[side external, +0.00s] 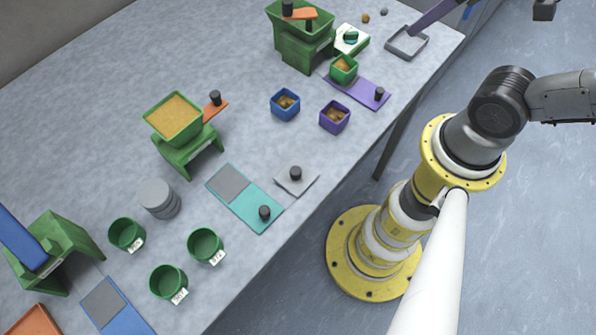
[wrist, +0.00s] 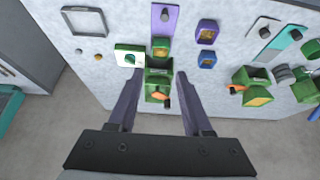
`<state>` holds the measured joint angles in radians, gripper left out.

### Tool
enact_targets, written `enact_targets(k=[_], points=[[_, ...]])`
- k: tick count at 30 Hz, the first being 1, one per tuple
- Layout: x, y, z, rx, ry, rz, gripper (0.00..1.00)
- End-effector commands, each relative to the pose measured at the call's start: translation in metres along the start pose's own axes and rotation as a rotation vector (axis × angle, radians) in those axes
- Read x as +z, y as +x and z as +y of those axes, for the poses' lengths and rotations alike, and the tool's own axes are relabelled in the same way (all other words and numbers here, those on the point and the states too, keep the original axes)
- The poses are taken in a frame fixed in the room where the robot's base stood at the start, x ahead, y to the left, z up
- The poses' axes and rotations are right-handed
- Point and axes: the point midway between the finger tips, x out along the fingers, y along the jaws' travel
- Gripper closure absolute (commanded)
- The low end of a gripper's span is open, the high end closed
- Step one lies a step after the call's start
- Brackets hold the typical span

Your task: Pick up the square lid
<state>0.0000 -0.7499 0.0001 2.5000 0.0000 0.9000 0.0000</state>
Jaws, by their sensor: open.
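The square lid (side external: 301,184) is a light grey plate with a black knob. It lies flat near the table's front edge, right of a teal plate (side external: 265,206). In the wrist view the square lid (wrist: 257,27) is at the upper right. My gripper (wrist: 156,76) is open and empty in the wrist view, its two long dark purple fingers spread either side of a green stand in the picture. It is well away from the lid. In the side view only part of one finger shows, at the top right.
A green hopper stand with yellow powder (side external: 174,118) stands behind the lid. Small blue (side external: 285,105) and purple (side external: 334,117) boxes and a purple plate (side external: 360,91) lie towards the upper right. Green cups (side external: 205,245) stand at lower left.

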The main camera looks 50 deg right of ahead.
Motion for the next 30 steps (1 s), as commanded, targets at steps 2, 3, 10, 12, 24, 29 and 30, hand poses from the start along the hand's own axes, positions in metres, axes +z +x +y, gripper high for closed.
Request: enact_targets(k=[2, 3, 10, 12, 24, 29, 30], points=[[0.0000, 0.0000, 0.0000, 0.000, 0.000, 0.000, 0.50], [0.0000, 0.0000, 0.0000, 0.000, 0.000, 0.000, 0.50], [0.0000, 0.0000, 0.0000, 0.000, 0.000, 0.000, 0.39], [0.0000, 0.0000, 0.0000, 0.000, 0.000, 0.000, 0.27], [0.0000, -0.0001, 0.0000, 0.000, 0.007, 0.000, 0.00], [0.0007, -0.0001, 0.0000, 0.000, 0.142, -0.003, 0.00], [0.0004, -0.0006, 0.0000, 0.000, 0.210, -0.003, 0.00]])
